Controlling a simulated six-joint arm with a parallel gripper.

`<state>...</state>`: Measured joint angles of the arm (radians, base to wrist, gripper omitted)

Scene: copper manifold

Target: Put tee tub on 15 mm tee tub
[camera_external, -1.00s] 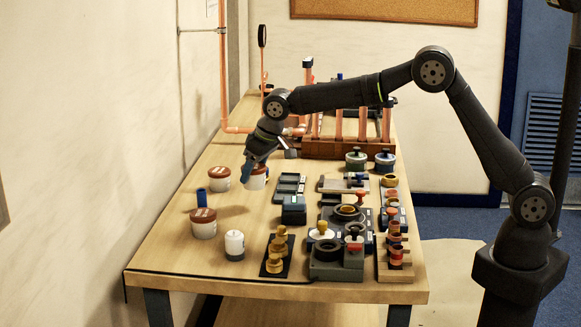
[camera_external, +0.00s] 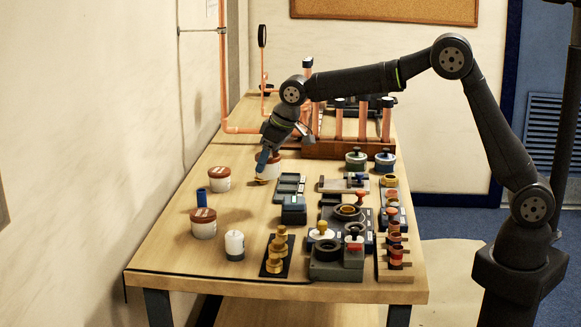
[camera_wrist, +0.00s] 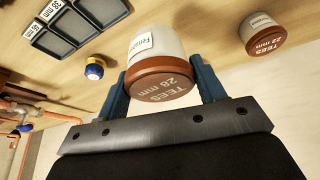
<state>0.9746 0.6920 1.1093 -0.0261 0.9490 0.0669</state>
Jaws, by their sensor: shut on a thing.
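My gripper (camera_external: 263,164) is shut on a white tub with a brown lid (camera_wrist: 155,55). In the wrist view its lid reads "TEES 28 mm", and the blue fingers stand on either side of it. The held tub also shows in the external view (camera_external: 271,168), partly behind the fingers. A similar tub (camera_wrist: 263,33) reading "TEES 22 mm" stands apart at the upper right of the wrist view. In the external view two brown-lidded tubs stand on the table at the left, one farther back (camera_external: 219,180) and one nearer (camera_external: 203,225); their sizes are unreadable there.
A blue cylinder (camera_external: 201,198) stands between the left tubs. A white jar (camera_external: 235,246) is at the front. A small blue and yellow piece (camera_wrist: 94,68) lies near the held tub. Grey trays (camera_external: 290,187) and fittings crowd the right; copper pipes (camera_external: 363,122) rise behind.

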